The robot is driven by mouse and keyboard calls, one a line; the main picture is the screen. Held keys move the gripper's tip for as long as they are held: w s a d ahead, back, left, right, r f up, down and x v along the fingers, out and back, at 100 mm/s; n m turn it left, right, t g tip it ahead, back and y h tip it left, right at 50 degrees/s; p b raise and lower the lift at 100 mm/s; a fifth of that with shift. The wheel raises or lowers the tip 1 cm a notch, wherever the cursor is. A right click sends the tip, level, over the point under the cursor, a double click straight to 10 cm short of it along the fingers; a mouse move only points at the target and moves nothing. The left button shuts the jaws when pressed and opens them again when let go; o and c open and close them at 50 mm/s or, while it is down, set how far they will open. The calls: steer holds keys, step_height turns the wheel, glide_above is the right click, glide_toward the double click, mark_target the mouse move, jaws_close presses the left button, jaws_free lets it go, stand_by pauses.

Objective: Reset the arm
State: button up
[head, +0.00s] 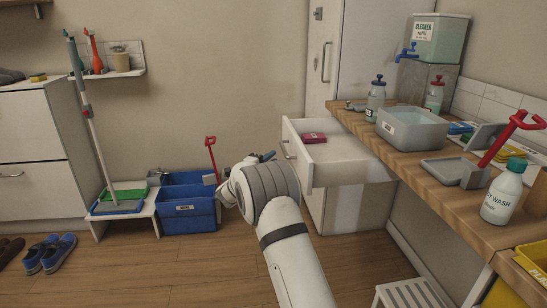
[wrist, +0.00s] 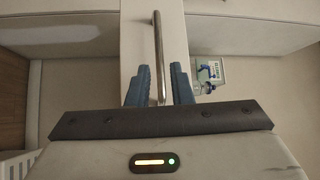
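My gripper (head: 265,157) is at the end of my white arm, near the front of an open white drawer (head: 345,160) in the head view. In the wrist view its two blue fingers (wrist: 159,68) are apart, one on each side of the metal drawer handle (wrist: 157,35). A small gap shows on both sides of the bar, so the fingers do not appear to clamp it. My arm hides part of the floor.
A red item (head: 314,138) lies in the drawer. The wooden counter (head: 420,165) at the right holds a grey basin (head: 412,128), bottles and a red-handled tool. Blue bins (head: 187,207) stand left of my gripper.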

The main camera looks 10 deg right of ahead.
steer(key=s+a+r+n+t+y+p, duration=0.25)
steer(key=r+n+y+p, duration=0.5)
steer(key=r, duration=0.75)
steer(key=s+a+r+n+g+y+p, duration=0.2)
steer(key=s+a+r+n+y+p, duration=0.3)
steer(key=s+r+n+y+p, duration=0.45)
steer(key=s+d+r+n+g+h+p, duration=0.1)
steer(key=s+n+g+p, duration=0.3)
steer(key=s, duration=1.6)
steer(key=s+d+r+n+g+h+p, duration=0.1)
steer(key=s+n+g+p, duration=0.4)
steer(key=s, duration=1.5)
steer(key=r+g+p, duration=0.1)
steer(key=p, duration=0.2)
steer(key=shift+d+r+g, duration=0.25)
steer(key=shift+d+g, duration=0.05)
steer(key=shift+g, duration=0.05)
